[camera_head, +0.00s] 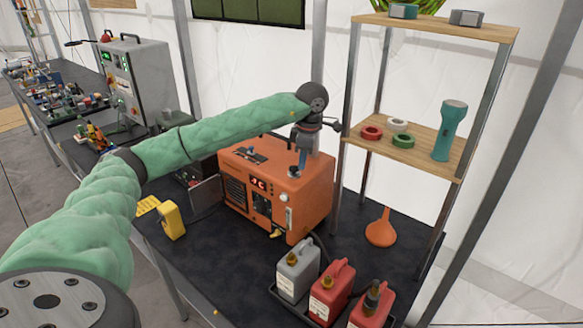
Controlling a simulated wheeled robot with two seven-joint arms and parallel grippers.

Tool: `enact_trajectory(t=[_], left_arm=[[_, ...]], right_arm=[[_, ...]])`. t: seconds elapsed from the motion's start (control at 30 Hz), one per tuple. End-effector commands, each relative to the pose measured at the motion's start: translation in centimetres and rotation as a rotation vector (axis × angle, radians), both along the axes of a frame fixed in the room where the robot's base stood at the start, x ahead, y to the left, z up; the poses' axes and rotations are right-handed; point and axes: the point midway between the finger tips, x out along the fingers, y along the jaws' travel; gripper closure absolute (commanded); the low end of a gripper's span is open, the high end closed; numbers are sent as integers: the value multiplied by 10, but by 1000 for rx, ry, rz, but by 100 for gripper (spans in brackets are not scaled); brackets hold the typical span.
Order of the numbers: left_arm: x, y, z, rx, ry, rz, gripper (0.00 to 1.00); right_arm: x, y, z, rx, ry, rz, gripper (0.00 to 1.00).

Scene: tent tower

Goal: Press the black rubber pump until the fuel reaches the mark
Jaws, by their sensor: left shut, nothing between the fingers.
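An orange machine (318,196) with a small red-lit display stands on the dark table. A small round black piece (295,172), which looks like the rubber pump, sits on its top near the front edge. My left gripper (302,167) reaches in from the left and points down over the machine's top, right by this black piece. It is shut and empty. I cannot tell whether its tips touch the black piece. A pale vertical strip (289,217) on the machine's front may be the fuel gauge; its level and mark are too small to read. My right gripper is not in view.
Grey and red canisters (331,292) stand in a black tray at the front right. An orange bulb (381,228) stands right of the machine. A wooden shelf (408,152) with tape rolls and a teal flashlight rises behind. A yellow item (172,222) is at the left.

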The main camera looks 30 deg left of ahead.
Motion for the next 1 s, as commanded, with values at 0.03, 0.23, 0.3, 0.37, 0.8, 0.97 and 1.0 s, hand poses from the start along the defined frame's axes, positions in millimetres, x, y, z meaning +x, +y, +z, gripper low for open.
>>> enact_trajectory(t=[0.03,0.23,0.3,0.37,0.8,0.97,1.0], left_arm=[[4,-7,5,-8,-11,-7,100],[5,-8,8,-9,-15,-6,100],[5,-8,9,-10,-17,-6,100],[5,-8,10,-11,-18,-7,100],[0,2,56,-14,-23,2,100],[-3,8,77,-15,-21,7,100],[-4,9,81,-15,-21,7,100]], right_arm=[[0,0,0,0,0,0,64],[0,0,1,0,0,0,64],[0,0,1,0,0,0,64],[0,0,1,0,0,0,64],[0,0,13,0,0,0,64],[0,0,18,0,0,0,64],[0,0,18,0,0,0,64]])
